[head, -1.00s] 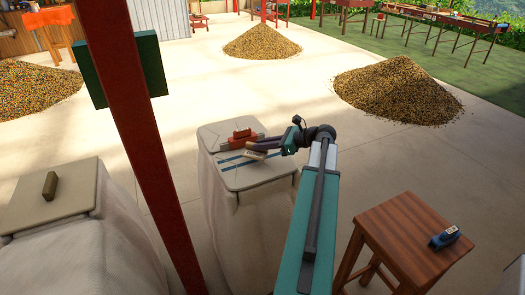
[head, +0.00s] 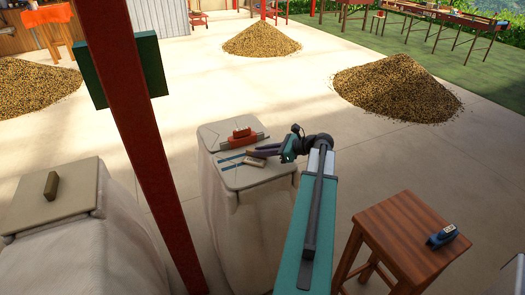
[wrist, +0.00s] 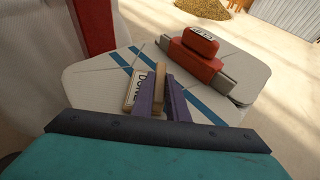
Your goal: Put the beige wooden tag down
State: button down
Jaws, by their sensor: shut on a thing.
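The beige wooden tag (head: 255,162) is low over the top of the middle pale sack (head: 231,180), near its blue stripes. In the wrist view the tag (wrist: 139,92) shows a white face with dark lettering that seems to read "DONE". My gripper (head: 264,151) is shut on it, and the purple fingers (wrist: 165,97) hide part of the tag. The tag looks at or very near the sack's surface; I cannot tell whether it touches.
A red block-shaped tool with grey ends (wrist: 198,62) lies on the same sack top, beyond the tag. A dark red post (head: 140,120) stands left of the sack. A wooden stool (head: 405,235) holding a blue device (head: 443,237) stands at right.

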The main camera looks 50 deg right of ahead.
jog(key=shift+f, duration=0.15)
jog(key=c, duration=1.7)
grip_release()
jog(key=shift+c, duration=0.2)
jog(key=shift+r, duration=0.2)
jog(key=b+v, duration=0.3)
jog(key=v, duration=0.9)
jog(key=shift+w+r, duration=0.1)
